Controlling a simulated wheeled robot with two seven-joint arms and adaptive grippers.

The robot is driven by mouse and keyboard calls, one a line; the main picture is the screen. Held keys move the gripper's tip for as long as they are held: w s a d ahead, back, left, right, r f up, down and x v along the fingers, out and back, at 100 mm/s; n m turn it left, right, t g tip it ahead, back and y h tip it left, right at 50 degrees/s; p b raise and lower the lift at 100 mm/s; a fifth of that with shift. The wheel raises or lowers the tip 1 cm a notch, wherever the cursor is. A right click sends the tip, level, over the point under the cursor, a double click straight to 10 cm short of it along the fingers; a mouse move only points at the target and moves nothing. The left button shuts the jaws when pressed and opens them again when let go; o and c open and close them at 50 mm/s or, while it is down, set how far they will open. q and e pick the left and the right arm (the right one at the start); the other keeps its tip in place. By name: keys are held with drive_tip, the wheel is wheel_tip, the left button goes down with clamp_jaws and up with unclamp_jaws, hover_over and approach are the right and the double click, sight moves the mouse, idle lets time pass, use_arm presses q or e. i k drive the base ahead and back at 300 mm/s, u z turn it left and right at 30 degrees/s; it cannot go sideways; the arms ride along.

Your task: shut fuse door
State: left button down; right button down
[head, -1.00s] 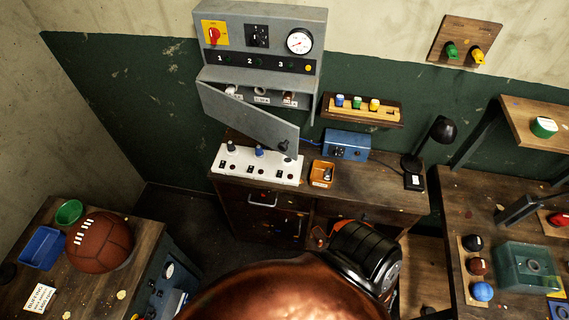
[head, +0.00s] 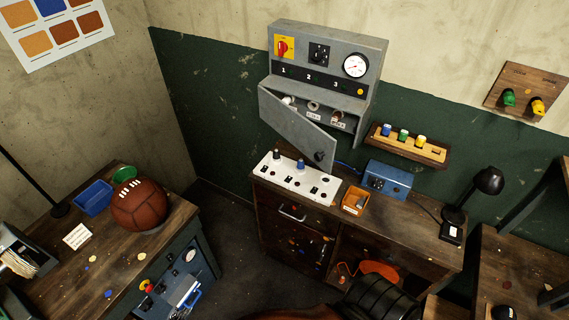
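The grey fuse door (head: 295,128) hangs open from the lower part of the grey wall cabinet (head: 375,75). It stands swung out toward me, its right end over the white switch panel (head: 285,182), and a dark knob shows near that end. Behind it, the open fuse compartment (head: 350,113) holds a few small fuses with labels. The door hides part of the compartment's lower left. Neither of my grippers is in view; only a dark ribbed part and a copper-coloured part of mine show at the bottom edge.
A fuse rack (head: 436,151) hangs to the right. A leather ball (head: 139,205) sits on the left table. Dark floor lies between the tables.

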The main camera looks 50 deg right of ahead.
sight(318, 146)
drive_tip(key=u, duration=0.5)
drive_tip(key=i, duration=0.85)
drive_tip(key=z, duration=2.45)
